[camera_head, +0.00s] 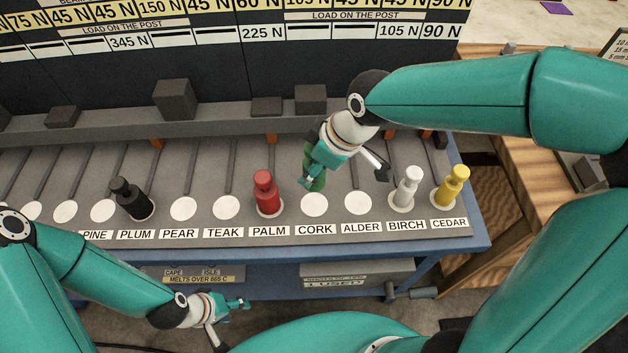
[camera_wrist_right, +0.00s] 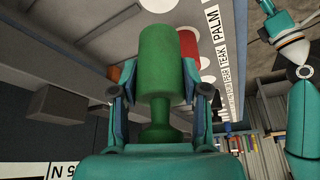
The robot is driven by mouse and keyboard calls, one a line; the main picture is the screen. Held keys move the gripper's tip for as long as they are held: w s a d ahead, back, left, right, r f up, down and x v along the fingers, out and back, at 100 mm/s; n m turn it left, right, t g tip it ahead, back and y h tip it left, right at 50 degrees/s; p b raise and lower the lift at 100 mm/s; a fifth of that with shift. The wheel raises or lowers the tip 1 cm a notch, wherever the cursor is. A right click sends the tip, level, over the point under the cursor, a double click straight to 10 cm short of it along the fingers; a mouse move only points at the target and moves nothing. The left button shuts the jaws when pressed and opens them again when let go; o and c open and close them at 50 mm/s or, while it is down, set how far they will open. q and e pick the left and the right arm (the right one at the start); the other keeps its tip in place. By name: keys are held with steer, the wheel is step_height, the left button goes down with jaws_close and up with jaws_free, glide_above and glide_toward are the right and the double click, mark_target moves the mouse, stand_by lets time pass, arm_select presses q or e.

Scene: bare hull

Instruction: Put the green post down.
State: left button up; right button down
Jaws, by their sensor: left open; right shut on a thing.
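My right gripper (camera_head: 322,168) is shut on the green post (camera_head: 314,181), just behind the empty white CORK spot (camera_head: 314,205) in the head view. My own fingers hide most of the post there. In the right wrist view the green post (camera_wrist_right: 162,72) sits between the two fingers (camera_wrist_right: 160,90), its wide part away from the palm and its narrow neck nearer. I cannot tell whether it touches the bench. My left gripper (camera_head: 234,320) is open and empty, low in front of the bench.
A red post (camera_head: 267,195) stands on PALM, left of CORK. A black post (camera_head: 131,200) stands on PLUM, a white post (camera_head: 407,188) on BIRCH and a yellow post (camera_head: 451,187) on CEDAR. ALDER (camera_head: 358,203) and TEAK (camera_head: 227,208) are empty. Dark blocks (camera_head: 174,99) line the back ledge.

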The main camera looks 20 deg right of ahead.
step_height(320, 180, up, 11)
steer(key=shift+f, duration=0.1)
steer(key=shift+r+m, duration=0.2)
steer(key=shift+m, duration=0.4)
steer(key=shift+w+d+r+m+h, duration=0.1)
steer(key=shift+d+r+m+h, duration=0.05)
steer(key=shift+r+m+h, duration=0.15)
steer(key=w+d+r+m+t+h, duration=0.15)
steer(key=d+m, duration=0.25)
steer(key=d, duration=0.4)
steer(key=w+d+r+m+h, duration=0.2)
steer(key=d+m, duration=0.2)
steer(key=d, duration=0.5)
steer(key=m+g+h+b, duration=0.1)
steer(key=m+g+h, duration=0.25)
steer(key=m, duration=0.95)
glide_above(557, 203)
steer(key=shift+t, duration=0.3)
steer(key=shift+f, duration=9.95)
steer(key=shift+a, duration=0.1)
